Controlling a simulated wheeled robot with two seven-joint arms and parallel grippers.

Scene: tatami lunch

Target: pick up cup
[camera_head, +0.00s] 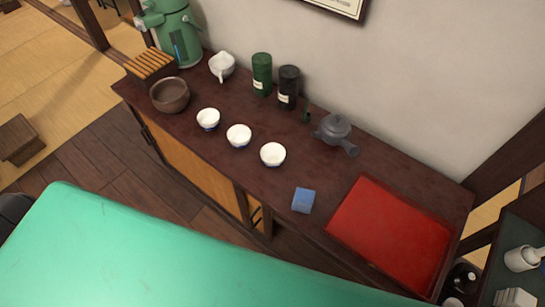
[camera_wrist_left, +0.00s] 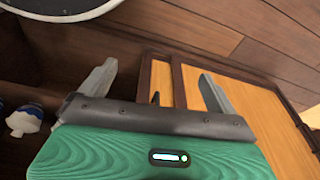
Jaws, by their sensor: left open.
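Three small white cups with blue near the base stand in a diagonal row on the dark wooden cabinet top in the head view: a left cup (camera_head: 208,119), a middle cup (camera_head: 238,136) and a right cup (camera_head: 273,155). My left gripper (camera_wrist_left: 158,72) shows only in the wrist view. Its two grey fingers are wide apart with nothing between them, in front of the cabinet's wood panels. A white and blue object, partly cut off, shows at that view's left edge; I cannot tell which one it is. My right gripper is not in view.
The cabinet (camera_head: 290,190) also holds a brown bowl (camera_head: 170,96), a white pitcher (camera_head: 222,66), green (camera_head: 262,74) and black (camera_head: 288,88) canisters, a grey teapot (camera_head: 337,130), a blue block (camera_head: 303,200) and a red mat (camera_head: 390,235). A wall stands behind. Clear top lies around the cups.

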